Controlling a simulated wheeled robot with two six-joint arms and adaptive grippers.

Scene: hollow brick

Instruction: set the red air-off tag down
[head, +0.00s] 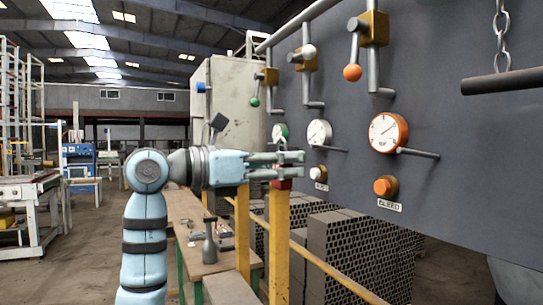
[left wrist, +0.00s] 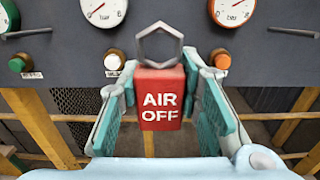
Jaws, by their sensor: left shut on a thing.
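The red AIR OFF tag (left wrist: 160,98) is between the two teal fingers of my left gripper (left wrist: 163,72), which is shut on it. The tag hangs upright, its white lettering facing the wrist camera, with a grey hexagonal ring (left wrist: 160,45) on top. In the head view my left gripper (head: 300,164) is in front of the dark panel (head: 470,190), below the gauges, with a bit of the red tag (head: 283,184) showing under the fingers. A grey peg (head: 418,153) sticks out beside the orange gauge. I cannot tell whether the ring touches any peg. My right gripper is not in view.
The panel carries an orange gauge (head: 388,132), a white gauge (head: 319,133), an orange button (head: 385,186) and lever valves above. A bar (head: 500,82) hangs on a chain at upper right. Yellow posts (head: 279,245), a wooden bench (head: 190,215) and stacked hollow bricks (head: 360,250) are below.

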